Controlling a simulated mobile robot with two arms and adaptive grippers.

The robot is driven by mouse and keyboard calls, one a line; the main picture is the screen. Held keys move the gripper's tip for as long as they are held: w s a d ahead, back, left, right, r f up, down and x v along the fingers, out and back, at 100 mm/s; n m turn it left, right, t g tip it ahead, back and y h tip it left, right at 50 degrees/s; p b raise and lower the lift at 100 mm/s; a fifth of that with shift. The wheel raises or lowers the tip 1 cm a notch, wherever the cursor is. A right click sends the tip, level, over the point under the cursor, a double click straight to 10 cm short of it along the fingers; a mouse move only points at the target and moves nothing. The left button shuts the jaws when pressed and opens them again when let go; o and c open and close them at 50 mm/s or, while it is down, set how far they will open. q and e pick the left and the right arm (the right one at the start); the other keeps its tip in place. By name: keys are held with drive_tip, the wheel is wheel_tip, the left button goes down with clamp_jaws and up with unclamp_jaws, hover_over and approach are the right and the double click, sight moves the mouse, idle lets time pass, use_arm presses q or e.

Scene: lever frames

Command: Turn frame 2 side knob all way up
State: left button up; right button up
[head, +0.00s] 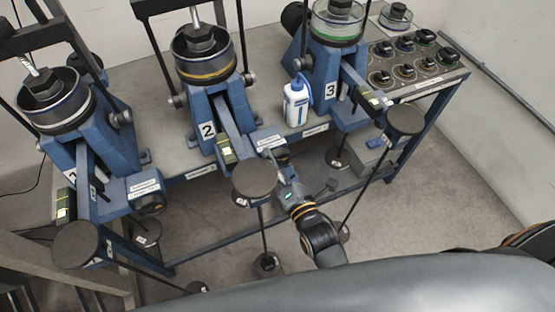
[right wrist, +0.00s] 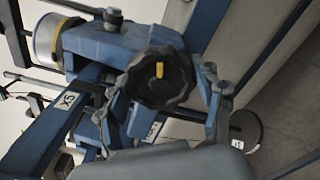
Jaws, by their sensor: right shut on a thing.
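Frame 2 (head: 205,104) is the blue lever frame in the middle of the bench in the head view, marked with a white "2". Its side knob (head: 282,156) is dark and mostly hidden by my right gripper (head: 280,170). In the right wrist view the side knob (right wrist: 160,88) is black and scalloped, with a yellow mark standing upright in the picture. The fingers of my right gripper (right wrist: 160,95) lie on either side of the knob and are shut on it. My left gripper is not in view.
Frame 1 (head: 93,150) stands to the left and frame 3 (head: 320,75) to the right. A white bottle (head: 296,105) stands between frames 2 and 3. A round black lever end (head: 254,178) is close left of my right gripper. A panel of knobs (head: 415,65) is at the right.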

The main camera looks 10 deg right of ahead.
drive_tip(key=shift+w+r+m, duration=0.15)
drive_tip(key=shift+r+m, duration=0.15)
drive_tip(key=shift+m, duration=0.3)
drive_tip(key=o, duration=1.5)
drive_tip(key=shift+c, duration=0.2)
drive_tip(key=shift+o, duration=0.6)
drive_tip(key=shift+w+f, duration=0.2)
drive_tip(key=shift+f, duration=0.05)
drive_tip(key=shift+s, duration=0.1)
drive_tip(key=shift+s+d+p, duration=0.2)
drive_tip(key=shift+s+p, duration=0.25)
drive_tip(key=shift+s, duration=0.55)
drive_tip(key=shift+s+d+p, duration=0.2)
drive_tip(key=shift+s+p, duration=0.25)
drive_tip(key=shift+s, duration=0.6)
drive_tip(key=shift+s+d+p, duration=0.2)
drive_tip(key=shift+s+p, duration=0.25)
drive_tip(key=shift+s, duration=0.55)
